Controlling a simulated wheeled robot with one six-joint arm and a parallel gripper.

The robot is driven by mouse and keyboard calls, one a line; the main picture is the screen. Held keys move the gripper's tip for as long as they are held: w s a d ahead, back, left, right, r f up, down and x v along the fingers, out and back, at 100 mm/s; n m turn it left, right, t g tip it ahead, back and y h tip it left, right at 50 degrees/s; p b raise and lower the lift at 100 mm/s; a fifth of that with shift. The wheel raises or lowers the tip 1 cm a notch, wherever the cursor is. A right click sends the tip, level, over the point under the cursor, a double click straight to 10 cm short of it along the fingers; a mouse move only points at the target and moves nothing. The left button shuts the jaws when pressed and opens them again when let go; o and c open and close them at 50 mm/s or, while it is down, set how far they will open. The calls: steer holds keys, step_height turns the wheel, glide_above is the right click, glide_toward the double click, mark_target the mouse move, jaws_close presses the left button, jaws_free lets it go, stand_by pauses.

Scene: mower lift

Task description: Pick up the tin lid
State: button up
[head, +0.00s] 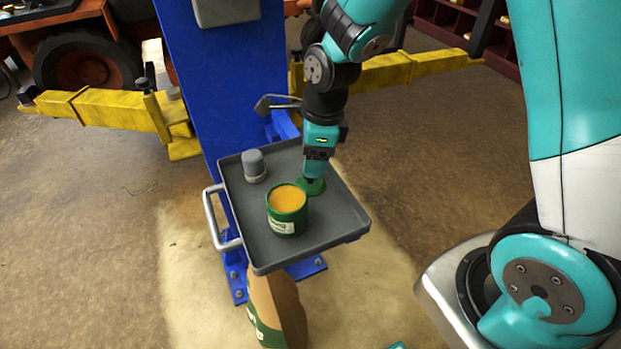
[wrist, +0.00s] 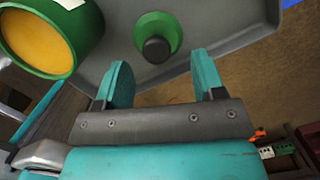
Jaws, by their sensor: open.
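The tin lid (head: 312,187) is a green disc lying on the grey tray, right behind the open tin. In the wrist view the lid (wrist: 168,27) shows a dark round knob (wrist: 156,50) at its middle. My gripper (head: 311,178) is over the lid in the head view and hides part of it. In the wrist view my gripper (wrist: 163,80) is open, its two teal fingers apart and nothing between them, with the knob just beyond the tips. The green tin (head: 286,222) with yellow-orange contents stands beside the lid; it also shows in the wrist view (wrist: 88,35).
The grey tray (head: 345,228) has a raised rim and a handle at its left. A small grey-capped container (head: 254,165) stands on its back left. A blue lift post (head: 229,90) rises behind it. A brown bag (head: 277,305) stands below the tray.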

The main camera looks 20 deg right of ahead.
mark_target(313, 187)
steer(key=f, duration=0.4)
steer(key=shift+s+a+f+p, duration=0.1)
steer(key=shift+a+f+p, duration=0.15)
steer(key=shift+a+p, duration=0.1)
steer(key=shift+c, duration=0.4)
steer(key=c, duration=0.9)
